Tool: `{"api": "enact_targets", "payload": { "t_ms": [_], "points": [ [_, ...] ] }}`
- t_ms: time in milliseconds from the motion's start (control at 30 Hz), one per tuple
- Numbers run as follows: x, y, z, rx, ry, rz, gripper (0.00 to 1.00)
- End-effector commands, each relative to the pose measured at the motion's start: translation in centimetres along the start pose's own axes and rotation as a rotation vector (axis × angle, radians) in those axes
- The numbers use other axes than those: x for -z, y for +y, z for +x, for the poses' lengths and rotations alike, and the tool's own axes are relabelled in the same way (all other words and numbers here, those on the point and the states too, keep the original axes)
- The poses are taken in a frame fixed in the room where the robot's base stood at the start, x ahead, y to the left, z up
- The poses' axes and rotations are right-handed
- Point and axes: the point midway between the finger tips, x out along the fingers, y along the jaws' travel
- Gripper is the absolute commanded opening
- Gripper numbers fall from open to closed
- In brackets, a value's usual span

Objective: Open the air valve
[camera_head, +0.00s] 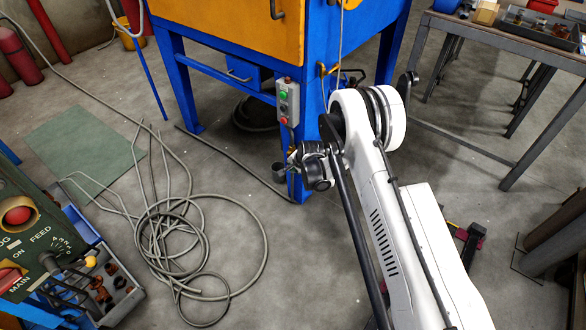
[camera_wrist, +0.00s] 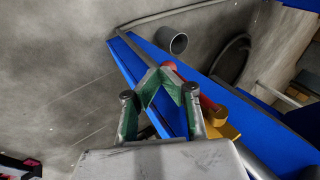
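In the wrist view, my gripper (camera_wrist: 164,76) has green-padded fingers that angle in, with tips close together. Red parts (camera_wrist: 208,105), seemingly the air valve's handle, show beside the right finger and just past the tips. A brass-yellow fitting (camera_wrist: 222,130) lies beside the lower red part, against the blue leg (camera_wrist: 262,122). The fingers hide the middle of the red part, so I cannot tell whether they hold it. In the head view my gripper (camera_head: 312,165) is by the blue cabinet's front leg (camera_head: 298,186), and the valve is hidden behind it.
A grey control box (camera_head: 288,102) with green and red buttons is on the cabinet above my gripper. A grey open pipe end (camera_head: 279,169), also in the wrist view (camera_wrist: 173,43), is close by. Coiled hose (camera_head: 185,240) lies on the floor at left. A workbench (camera_head: 505,40) stands at right.

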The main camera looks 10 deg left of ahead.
Motion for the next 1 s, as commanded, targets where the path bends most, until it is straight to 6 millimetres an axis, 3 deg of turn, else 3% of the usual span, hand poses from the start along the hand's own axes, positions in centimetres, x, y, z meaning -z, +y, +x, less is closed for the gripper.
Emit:
{"api": "enact_targets", "payload": {
  "t_ms": [1000],
  "points": [
    [0.3,-0.3,-1.6,0.000,0.000,0.001,0.00]
  ]
}}
